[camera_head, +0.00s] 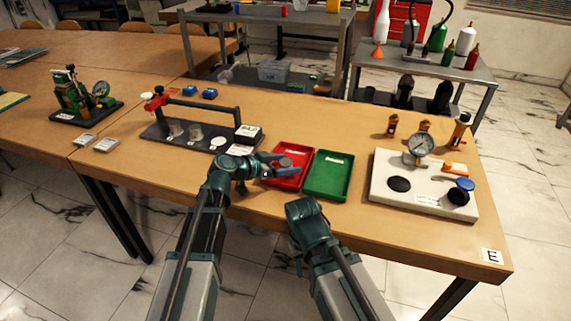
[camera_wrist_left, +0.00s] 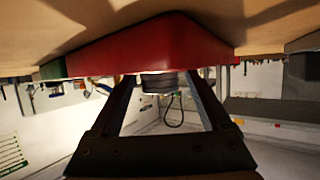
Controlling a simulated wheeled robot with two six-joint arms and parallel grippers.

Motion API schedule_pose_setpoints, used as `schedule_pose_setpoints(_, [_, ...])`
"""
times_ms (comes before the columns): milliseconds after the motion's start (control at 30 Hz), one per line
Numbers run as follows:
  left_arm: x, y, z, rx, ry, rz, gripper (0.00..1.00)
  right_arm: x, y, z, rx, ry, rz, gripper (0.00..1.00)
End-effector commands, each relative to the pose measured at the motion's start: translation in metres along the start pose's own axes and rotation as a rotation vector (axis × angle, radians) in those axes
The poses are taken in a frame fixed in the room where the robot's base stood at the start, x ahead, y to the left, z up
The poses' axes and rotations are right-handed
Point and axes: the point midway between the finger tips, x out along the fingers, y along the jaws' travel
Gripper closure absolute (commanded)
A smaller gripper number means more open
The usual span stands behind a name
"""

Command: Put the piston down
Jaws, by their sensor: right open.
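The piston is a small grey, ridged cylinder (camera_wrist_left: 160,83). In the head view its round top (camera_head: 286,162) shows at the red tray (camera_head: 290,183). My left gripper (camera_head: 281,166) reaches over that tray from the left. In the left wrist view its two fingers (camera_wrist_left: 161,80) stand on either side of the piston, with a narrow gap on both sides, so it looks open around it. Whether the piston's base touches the tray floor is hard to see. My right gripper (camera_head: 298,264) hangs low at the table's front edge, mostly hidden by its wrist, and is open.
A green tray (camera_head: 328,176) adjoins the red one on the right. A dark fixture (camera_head: 175,142) with a black bar and metal cups stands to the left. A white gauge block (camera_head: 385,196) stands to the right. Bare table lies in front of the fixture.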

Motion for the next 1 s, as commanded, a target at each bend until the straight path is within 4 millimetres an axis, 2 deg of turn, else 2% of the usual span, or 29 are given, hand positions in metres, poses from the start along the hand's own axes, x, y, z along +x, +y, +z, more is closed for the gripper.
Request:
schedule_pose_setpoints(333, [-0.002,0.000,-0.005,0.000,0.000,0.000,0.19,-0.006,0.001,0.000,0.000,0.000,0.000,0.50])
schedule_pose_setpoints(800, [-0.092,0.001,-0.006,-0.002,0.001,-0.003,0.19,-0.040,0.004,0.002,0.000,0.000,0.000,0.50])
schedule_pose_setpoints(1000, [-0.115,0.001,-0.004,0.000,0.000,-0.001,0.19,-0.048,0.004,0.003,0.000,0.000,0.000,0.50])
